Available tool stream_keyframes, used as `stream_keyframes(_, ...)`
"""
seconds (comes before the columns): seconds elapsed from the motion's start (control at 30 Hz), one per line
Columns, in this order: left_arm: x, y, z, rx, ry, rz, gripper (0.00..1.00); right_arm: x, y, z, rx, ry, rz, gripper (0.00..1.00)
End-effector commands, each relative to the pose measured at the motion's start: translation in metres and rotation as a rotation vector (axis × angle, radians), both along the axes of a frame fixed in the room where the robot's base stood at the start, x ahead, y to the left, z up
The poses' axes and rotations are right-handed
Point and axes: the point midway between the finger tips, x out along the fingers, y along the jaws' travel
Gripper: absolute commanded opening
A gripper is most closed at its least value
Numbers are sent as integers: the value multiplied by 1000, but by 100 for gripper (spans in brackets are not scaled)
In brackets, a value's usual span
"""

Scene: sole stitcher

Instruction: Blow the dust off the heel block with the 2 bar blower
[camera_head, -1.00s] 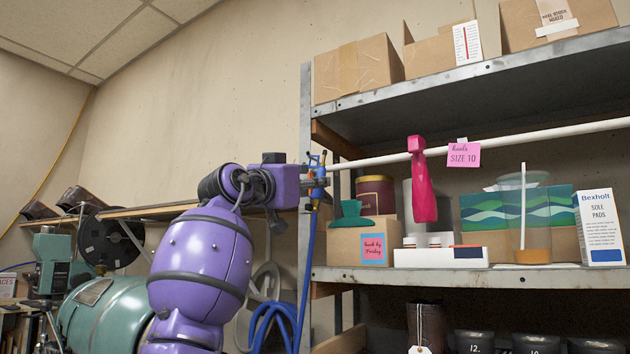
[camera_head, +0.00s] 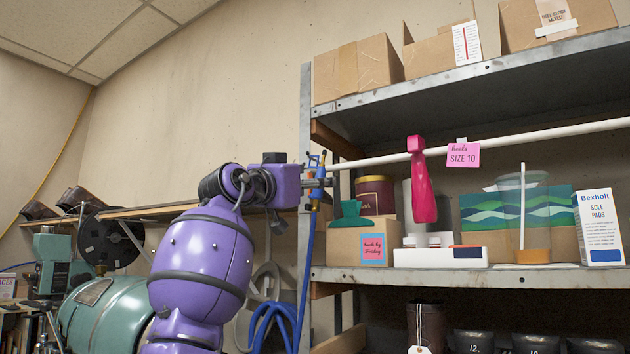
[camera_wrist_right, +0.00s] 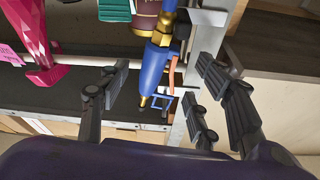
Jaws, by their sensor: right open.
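The blue blower with brass fittings (camera_head: 314,190) is at the shelf's left post, with a blue hose (camera_head: 307,265) hanging below. My right gripper (camera_head: 318,183), on the purple arm, is level with the blower and partly hides it. In the right wrist view the blower (camera_wrist_right: 157,68) shows between the spread fingers of my right gripper (camera_wrist_right: 163,76); I see no finger closed on it. A magenta tapered piece (camera_head: 423,190) hangs at the white rail beside a pink note reading "heels SIZE 10" (camera_head: 464,154). I cannot tell whether this piece is the heel block. My left gripper is not in view.
The white rail (camera_head: 560,134) crosses the shelf bay, right of my gripper. The middle shelf (camera_head: 450,278) holds a cardboard box (camera_head: 345,247), a white box (camera_head: 440,257) and a Sole Pads box (camera_head: 599,228). A metal post (camera_head: 306,110) stands close to my gripper. Wall space above the arm is free.

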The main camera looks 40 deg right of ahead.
Motion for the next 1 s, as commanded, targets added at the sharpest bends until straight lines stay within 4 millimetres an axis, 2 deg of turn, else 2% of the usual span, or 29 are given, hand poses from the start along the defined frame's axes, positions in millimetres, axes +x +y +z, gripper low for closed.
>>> stream_keyframes(0.13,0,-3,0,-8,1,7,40,0,5,-2,-1,1,2,58)
stream_keyframes(0.23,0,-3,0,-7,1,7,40,-5,15,-4,-1,0,1,58)
stream_keyframes(0.5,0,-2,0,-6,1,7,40,-24,68,-18,-2,1,2,58)
stream_keyframes(0.7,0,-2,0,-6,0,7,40,-36,97,-26,0,0,1,58)
stream_keyframes(0.83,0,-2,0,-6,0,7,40,-39,107,-28,-1,0,0,58)
stream_keyframes(1.0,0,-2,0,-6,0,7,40,-41,110,-29,0,0,-1,58)
